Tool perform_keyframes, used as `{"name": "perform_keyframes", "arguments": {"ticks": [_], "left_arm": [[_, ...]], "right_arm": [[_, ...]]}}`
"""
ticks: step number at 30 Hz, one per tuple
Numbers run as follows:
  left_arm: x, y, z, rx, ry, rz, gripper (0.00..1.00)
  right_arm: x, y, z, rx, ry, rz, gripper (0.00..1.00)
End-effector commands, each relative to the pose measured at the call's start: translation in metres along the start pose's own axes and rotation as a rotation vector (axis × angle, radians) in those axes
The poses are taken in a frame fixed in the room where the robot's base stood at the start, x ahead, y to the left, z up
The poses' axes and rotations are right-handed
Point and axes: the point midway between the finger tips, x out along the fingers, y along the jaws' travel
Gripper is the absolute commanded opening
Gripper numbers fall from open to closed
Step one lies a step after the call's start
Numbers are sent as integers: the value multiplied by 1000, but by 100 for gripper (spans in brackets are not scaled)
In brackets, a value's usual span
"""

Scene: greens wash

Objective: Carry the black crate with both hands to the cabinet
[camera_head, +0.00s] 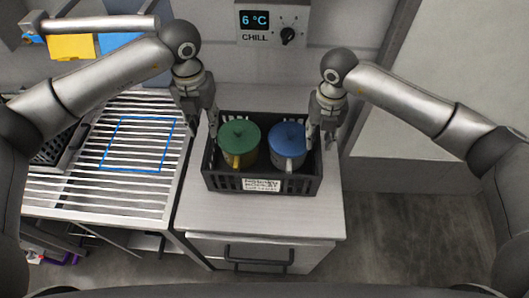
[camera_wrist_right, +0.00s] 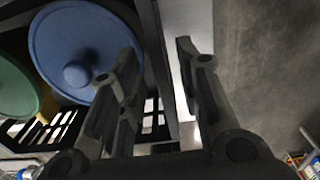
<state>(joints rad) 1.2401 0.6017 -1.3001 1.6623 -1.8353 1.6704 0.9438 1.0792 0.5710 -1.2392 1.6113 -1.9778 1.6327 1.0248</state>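The black crate (camera_head: 212,182) stands level on a pale cabinet top, with a white label on its front. It holds a green-lidded pot (camera_head: 239,135) and a blue-lidded pot (camera_head: 288,138). My right gripper (camera_head: 321,140) is at the crate's right wall. In the right wrist view, the fingers of my right gripper (camera_wrist_right: 157,55) are apart, one inside and one outside the crate's wall (camera_wrist_right: 158,60), with a gap showing on the outer side. My left gripper (camera_head: 205,125) is at the crate's left wall; its finger opening is not clear.
The cabinet (camera_head: 325,220) has a drawer with a dark handle (camera_head: 258,256). A slatted metal rack (camera_head: 75,195) with a blue outlined rectangle (camera_head: 140,168) adjoins on the left. A chill panel (camera_head: 272,24) is on the wall behind. Open floor (camera_head: 400,230) lies to the right.

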Motion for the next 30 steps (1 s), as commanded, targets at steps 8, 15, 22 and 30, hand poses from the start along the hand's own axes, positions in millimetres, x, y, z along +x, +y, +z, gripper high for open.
{"name": "perform_keyframes", "arguments": {"ticks": [8, 15, 22, 30], "left_arm": [[-51, 0, 0, 0, -1, -1, 32], [-63, 0, 0, 0, 1, 0, 32], [-63, 0, 0, 0, 1, 0, 32], [-63, 0, 0, 0, 1, 0, 32]], "right_arm": [[0, 0, 0, 0, 0, 0, 32], [-8, 0, 0, 0, -1, 1, 32], [-52, 0, 2, -1, -5, 2, 32], [-103, 0, 1, 0, -3, 1, 32]]}}
